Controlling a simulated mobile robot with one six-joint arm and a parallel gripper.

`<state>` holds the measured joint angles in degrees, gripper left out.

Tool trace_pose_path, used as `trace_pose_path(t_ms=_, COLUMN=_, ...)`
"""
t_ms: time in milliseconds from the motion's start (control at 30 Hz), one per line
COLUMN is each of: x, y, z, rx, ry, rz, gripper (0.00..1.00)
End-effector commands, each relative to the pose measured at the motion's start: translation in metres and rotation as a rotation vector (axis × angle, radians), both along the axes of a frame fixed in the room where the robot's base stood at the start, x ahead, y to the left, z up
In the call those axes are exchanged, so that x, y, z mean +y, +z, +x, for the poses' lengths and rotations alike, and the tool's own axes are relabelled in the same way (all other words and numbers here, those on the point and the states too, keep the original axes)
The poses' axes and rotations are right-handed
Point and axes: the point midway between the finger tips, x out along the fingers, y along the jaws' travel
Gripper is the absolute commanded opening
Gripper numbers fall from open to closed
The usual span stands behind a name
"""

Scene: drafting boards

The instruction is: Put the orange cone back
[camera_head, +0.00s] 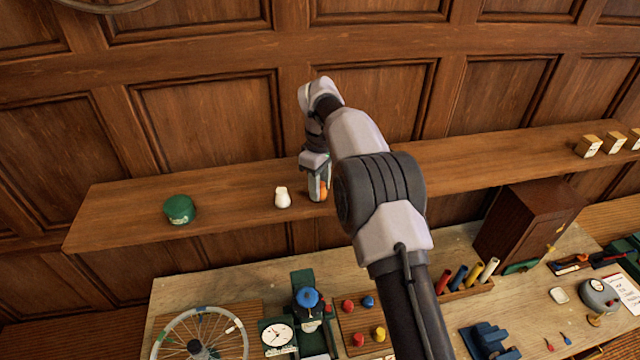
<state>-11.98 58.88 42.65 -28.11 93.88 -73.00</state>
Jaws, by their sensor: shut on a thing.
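My gripper (318,188) points down at the wooden shelf (240,222) on the panelled wall. It is shut on the orange cone (324,190), of which only a small orange patch shows between the fingers. The cone is at the shelf's surface, near its front edge; I cannot tell whether it touches the shelf. The gripper and arm hide most of it.
A small white bottle (282,198) stands close to the left of my gripper. Below is a workbench with a spoked wheel (200,335) and a brown cabinet (528,222).

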Motion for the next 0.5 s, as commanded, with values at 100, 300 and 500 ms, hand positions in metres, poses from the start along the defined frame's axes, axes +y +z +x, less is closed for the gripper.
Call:
trace_pose_path(t_ms=100, x=-0.0001, y=0.0005, z=0.0001, rx=-0.001, ry=0.000, rz=-0.001, gripper=0.00)
trace_pose_path(t_ms=300, x=-0.0001, y=-0.0023, z=0.0002, rx=-0.001, ry=0.000, rz=0.000, gripper=0.49)
trace_pose_path(t_ms=500, x=-0.0001, y=-0.0021, z=0.0002, rx=-0.001, ry=0.000, rz=-0.001, gripper=0.58)
